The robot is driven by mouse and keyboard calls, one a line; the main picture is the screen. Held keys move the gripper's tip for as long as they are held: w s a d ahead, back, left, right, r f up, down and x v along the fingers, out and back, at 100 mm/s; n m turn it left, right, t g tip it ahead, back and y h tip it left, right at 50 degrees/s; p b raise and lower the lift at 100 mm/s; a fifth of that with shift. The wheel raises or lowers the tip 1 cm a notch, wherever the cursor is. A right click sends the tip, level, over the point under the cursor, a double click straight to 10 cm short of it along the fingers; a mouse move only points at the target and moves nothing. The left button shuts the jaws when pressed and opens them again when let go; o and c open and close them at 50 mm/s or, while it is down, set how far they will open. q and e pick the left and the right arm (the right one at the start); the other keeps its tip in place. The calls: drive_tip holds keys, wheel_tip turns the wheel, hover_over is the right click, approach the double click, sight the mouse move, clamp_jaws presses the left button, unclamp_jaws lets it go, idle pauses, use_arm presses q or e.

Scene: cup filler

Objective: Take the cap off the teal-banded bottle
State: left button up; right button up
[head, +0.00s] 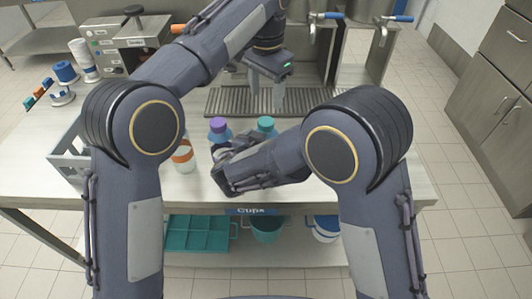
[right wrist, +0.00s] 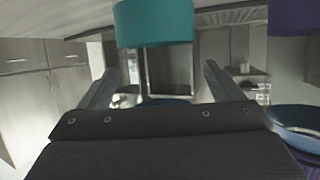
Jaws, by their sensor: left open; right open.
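A bottle with a teal cap (head: 266,124) stands upright near the table's front, to the right of a purple-capped bottle (head: 218,125). My right forearm and gripper hide the lower part of the teal-capped bottle. My left gripper (head: 265,105) is open and empty, fingers pointing down, above and behind the teal cap. My right gripper (head: 222,168) lies low and sideways in front of the two bottles. The right wrist view shows its open fingers (right wrist: 163,88), apart. A teal cylindrical part (right wrist: 153,22) shows at the top there; I cannot tell whether it is cap or band.
An orange-banded bottle (head: 183,156) stands to the left. Behind is a dark slatted drip tray (head: 232,101) below metal dispensers with blue-handled taps. A grey machine (head: 125,40) stands back left. A shelf under the table holds a teal tray (head: 198,233) and buckets.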

sight(266, 121)
drive_tip(key=c, duration=1.9)
use_arm(q)
drive_tip(key=m, duration=0.5)
drive_tip(key=shift+f, duration=0.2)
drive_tip(key=m, duration=0.5)
drive_tip(key=shift+s+d, duration=0.1)
drive_tip(key=m, duration=1.2)
drive_tip(key=shift+r, duration=0.1)
drive_tip(key=shift+m, duration=0.3)
drive_tip(key=shift+f, duration=3.9)
